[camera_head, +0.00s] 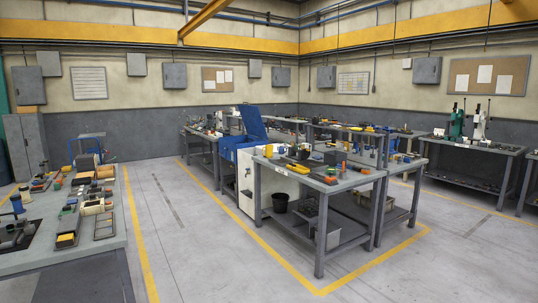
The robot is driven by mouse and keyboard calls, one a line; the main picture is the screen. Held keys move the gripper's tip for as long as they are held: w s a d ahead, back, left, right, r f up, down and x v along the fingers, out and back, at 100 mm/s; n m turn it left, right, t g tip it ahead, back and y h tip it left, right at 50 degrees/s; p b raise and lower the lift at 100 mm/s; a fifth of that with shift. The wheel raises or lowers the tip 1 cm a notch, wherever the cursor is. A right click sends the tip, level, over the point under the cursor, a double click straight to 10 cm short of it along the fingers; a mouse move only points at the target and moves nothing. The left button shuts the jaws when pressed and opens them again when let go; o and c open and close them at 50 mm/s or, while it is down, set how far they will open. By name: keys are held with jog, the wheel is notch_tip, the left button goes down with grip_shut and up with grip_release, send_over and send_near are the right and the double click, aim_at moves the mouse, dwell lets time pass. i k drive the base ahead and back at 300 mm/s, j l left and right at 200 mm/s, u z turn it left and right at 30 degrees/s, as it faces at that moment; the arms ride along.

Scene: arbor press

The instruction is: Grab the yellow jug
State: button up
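A small yellow upright object (269,150) stands at the near left end of the central workbench (348,184), close to the blue cabinet. It may be the yellow jug, but it is too small for me to make out a handle or spout. It stands among other small items on the bench top. My gripper is not in view, and nothing is seen touching the yellow object.
A blue tool cabinet (250,125) with a raised lid stands beside the bench. A cluttered table (118,228) is at the left, with trays and parts. Presses (479,122) stand on a bench at the right. Floor between the left table and central bench is clear.

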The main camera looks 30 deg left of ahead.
aim_at(268, 148)
jog(key=i+j+u, duration=0.3)
jog(key=i+j, duration=0.15)
jog(key=i+j+u, duration=0.35)
jog(key=i, duration=0.15)
jog(key=i+j+u, duration=0.15)
jog(key=i+u, duration=0.15)
jog(key=i, duration=0.2)
jog(key=i+u, duration=0.35)
jog(key=i, duration=2.65)
jog(key=i+l+u, duration=0.1)
jog(key=i, duration=1.1)
jog(key=i+l, duration=0.1)
jog(key=i, duration=1.15)
jog(key=i+l, duration=0.1)
jog(key=i, duration=1.1)
jog(key=u, duration=0.05)
